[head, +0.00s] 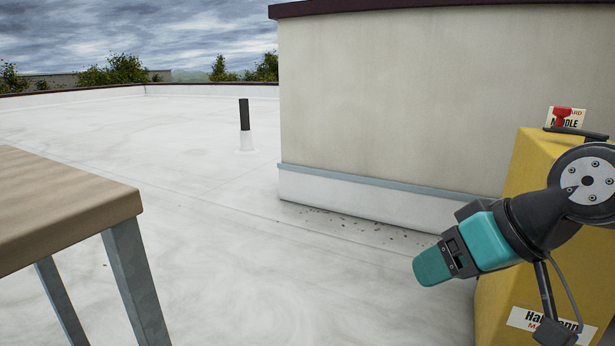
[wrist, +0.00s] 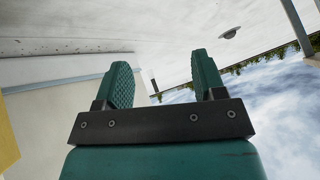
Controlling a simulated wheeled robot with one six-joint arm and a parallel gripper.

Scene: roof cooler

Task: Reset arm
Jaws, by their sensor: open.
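My gripper (head: 436,266) is at the lower right of the head view, with teal fingers pointing left and a little down over the white roof. The wrist view shows its two fingers (wrist: 163,80) apart with nothing between them. It touches no object that I can see. My arm bends in front of a yellow box (head: 522,205), which stands at the right edge of the head view and is partly hidden by the arm.
A wooden-topped table (head: 65,200) with metal legs stands at the left. A beige wall block (head: 400,90) rises behind my gripper. A dark-topped pipe (head: 245,118) stands further off. The white roof (head: 250,270) between table and gripper is clear.

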